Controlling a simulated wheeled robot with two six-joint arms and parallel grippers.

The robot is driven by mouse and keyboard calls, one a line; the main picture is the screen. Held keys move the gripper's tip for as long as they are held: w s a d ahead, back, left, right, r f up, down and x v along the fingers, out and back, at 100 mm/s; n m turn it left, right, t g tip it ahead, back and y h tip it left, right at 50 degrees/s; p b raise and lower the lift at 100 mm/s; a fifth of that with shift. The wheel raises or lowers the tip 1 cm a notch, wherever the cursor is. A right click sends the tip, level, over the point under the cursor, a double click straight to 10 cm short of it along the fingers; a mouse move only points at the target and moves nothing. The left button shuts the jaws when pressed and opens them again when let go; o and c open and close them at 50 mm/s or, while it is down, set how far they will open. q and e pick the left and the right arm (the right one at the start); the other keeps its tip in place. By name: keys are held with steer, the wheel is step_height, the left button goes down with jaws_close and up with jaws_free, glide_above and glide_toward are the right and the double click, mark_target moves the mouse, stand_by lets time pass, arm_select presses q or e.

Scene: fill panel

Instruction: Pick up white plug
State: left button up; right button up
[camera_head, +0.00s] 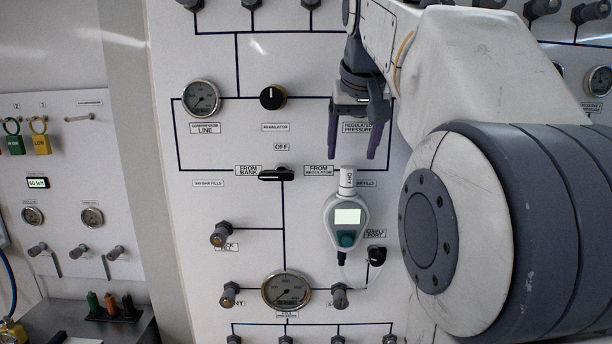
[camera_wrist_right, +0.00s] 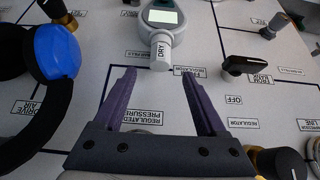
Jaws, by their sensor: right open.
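The white plug, marked "DRY" (camera_head: 347,178), sits on top of a grey hand-sized meter (camera_head: 347,217) on the white panel. In the right wrist view the plug (camera_wrist_right: 160,50) lies just beyond and between my purple fingertips, with the meter (camera_wrist_right: 162,16) behind it. My right gripper (camera_head: 352,152) is open and empty. In the head view its two fingers point down, just above the plug; the wrist view also shows the gripper (camera_wrist_right: 159,74) spread apart. I cannot tell the exact gap in depth. My left gripper is not in view.
A black regulator knob (camera_head: 273,97) and a black selector handle (camera_head: 272,174) stick out left of the gripper. Gauges (camera_head: 201,98) and several valve knobs dot the panel. A blue and black round part (camera_wrist_right: 52,55) stands at left in the wrist view.

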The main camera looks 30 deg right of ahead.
mark_target(348, 168)
steer(key=p+x, duration=0.1)
steer(key=x, duration=0.5)
steer(key=shift+d+f, duration=0.1)
steer(key=shift+f, duration=0.15)
jaws_close()
